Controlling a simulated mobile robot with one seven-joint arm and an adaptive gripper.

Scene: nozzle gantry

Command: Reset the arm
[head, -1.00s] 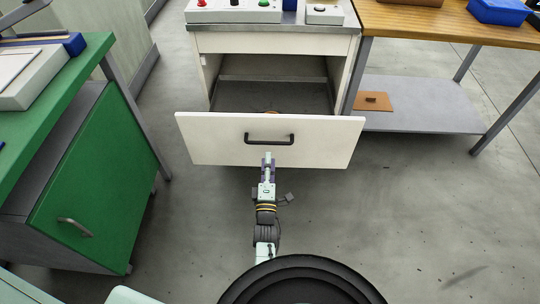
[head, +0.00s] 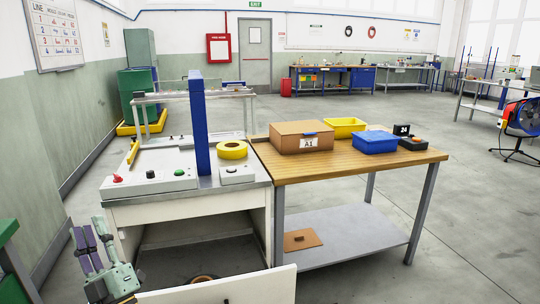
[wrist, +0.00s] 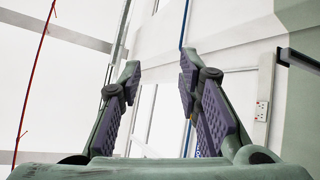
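My gripper (head: 89,230) is raised at the lower left of the head view, left of the white cabinet, with its fingers pointing up. In the wrist view my gripper (wrist: 160,75) is open. Its two dark-padded fingers stand apart with nothing between them. Behind them are pale wall and ceiling surfaces. Most of the arm is outside the head view.
The cabinet's drawer (head: 225,289) is pulled out, with a round orange-brown thing (head: 203,278) partly visible inside. A wooden-topped table (head: 350,160) bears boxes on the right. A green cabinet (head: 10,260) is at lower left.

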